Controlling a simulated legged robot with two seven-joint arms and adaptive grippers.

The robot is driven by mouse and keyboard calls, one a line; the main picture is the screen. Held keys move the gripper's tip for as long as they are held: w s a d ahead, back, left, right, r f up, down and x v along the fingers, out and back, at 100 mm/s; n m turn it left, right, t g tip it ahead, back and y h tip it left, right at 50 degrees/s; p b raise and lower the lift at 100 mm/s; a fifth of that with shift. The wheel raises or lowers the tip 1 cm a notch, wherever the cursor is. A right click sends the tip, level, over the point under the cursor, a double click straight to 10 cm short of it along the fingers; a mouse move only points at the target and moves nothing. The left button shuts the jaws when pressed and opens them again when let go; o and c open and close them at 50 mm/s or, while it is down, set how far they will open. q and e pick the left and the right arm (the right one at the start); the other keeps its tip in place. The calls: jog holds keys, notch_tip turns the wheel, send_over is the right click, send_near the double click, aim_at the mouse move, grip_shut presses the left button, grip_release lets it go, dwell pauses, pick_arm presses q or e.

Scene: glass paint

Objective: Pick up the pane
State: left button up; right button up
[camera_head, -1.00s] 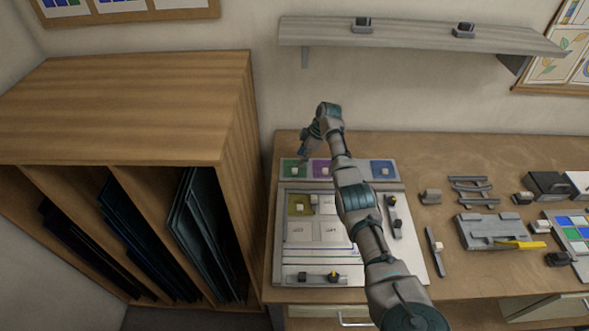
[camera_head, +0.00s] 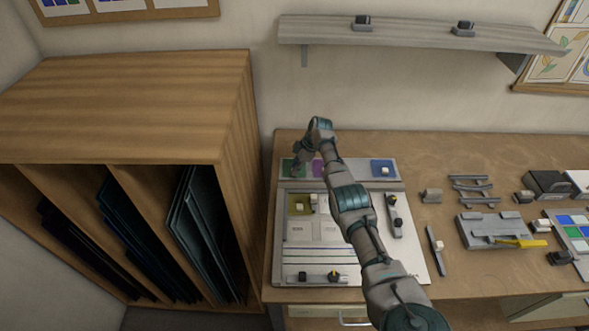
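A strip at the back of the bench holds coloured panes with small pale knobs. The blue pane (camera_head: 382,167) is at its right end, the purple pane (camera_head: 317,168) is partly behind my arm, and the green pane (camera_head: 287,166) is at its left end. A yellow-olive pane (camera_head: 298,204) lies in the upper left cell of the white board (camera_head: 285,240). My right gripper (camera_head: 297,168) points down at the green pane, over its knob. The fingertips are small and I cannot tell whether they are shut on it. My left gripper is not in view.
Dark sheets stand in a wooden rack (camera_head: 150,100) on the left. A wall shelf (camera_head: 410,36) hangs above the bench. Clamps (camera_head: 394,216), a grey block with a yellow tool (camera_head: 495,230) and other tools lie on the right.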

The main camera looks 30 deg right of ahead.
jog(key=shift+s+f, duration=0.1)
jog(key=shift+f, duration=0.1)
grip_shut()
jog(key=shift+r, duration=0.1)
